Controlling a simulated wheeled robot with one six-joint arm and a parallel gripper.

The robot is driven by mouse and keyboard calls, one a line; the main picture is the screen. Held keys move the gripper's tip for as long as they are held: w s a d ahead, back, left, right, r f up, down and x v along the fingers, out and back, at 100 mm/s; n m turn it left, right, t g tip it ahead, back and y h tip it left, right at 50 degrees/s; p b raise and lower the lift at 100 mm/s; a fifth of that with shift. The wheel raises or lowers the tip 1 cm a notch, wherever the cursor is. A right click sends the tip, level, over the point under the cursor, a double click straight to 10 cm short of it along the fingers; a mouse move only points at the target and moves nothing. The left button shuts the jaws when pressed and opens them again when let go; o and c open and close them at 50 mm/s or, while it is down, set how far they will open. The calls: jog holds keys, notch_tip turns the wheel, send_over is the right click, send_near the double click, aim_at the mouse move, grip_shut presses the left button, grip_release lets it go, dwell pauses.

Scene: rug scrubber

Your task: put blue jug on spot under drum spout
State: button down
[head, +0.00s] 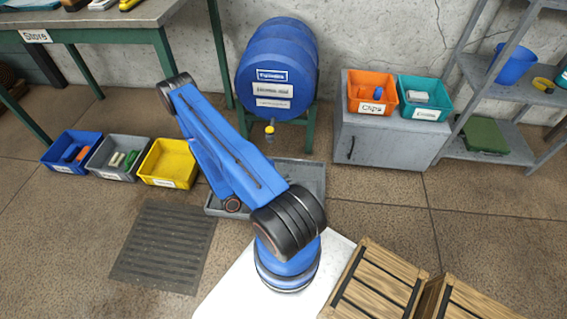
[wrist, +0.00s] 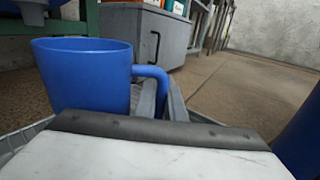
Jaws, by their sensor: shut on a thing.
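The blue jug (wrist: 88,80) stands upright in the wrist view, its handle towards the right. My gripper (wrist: 163,102) is shut on the jug's handle. The blue drum (head: 278,68) lies on a green stand in the head view, with its spout (head: 269,131) at the front above a grey tray (head: 312,180). The jug is just inside or above the tray's edge; I cannot tell if it touches the bottom. My arm hides the jug, my gripper and part of the tray in the head view. The spot is not visible.
Blue, grey and yellow (head: 170,162) bins stand left of the tray. A grey cabinet (head: 385,140) with orange and teal bins stands to the right. A shelf holds a blue container (head: 515,64). Wooden crates (head: 375,285) are near the front. A floor grate (head: 163,247) lies front left.

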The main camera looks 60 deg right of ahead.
jog(key=w+d+f, duration=0.1)
jog(key=w+d, duration=0.2)
jog(key=d, duration=0.3)
jog(key=w+d+f, duration=0.2)
jog(key=w+d, duration=0.1)
jog(key=d, duration=0.3)
jog(key=shift+w+d+f, duration=0.15)
jog(key=shift+w+f, duration=0.05)
jog(key=shift+f, duration=0.15)
jog(key=c, duration=1.8)
grip_release()
jog(key=shift+c, duration=0.2)
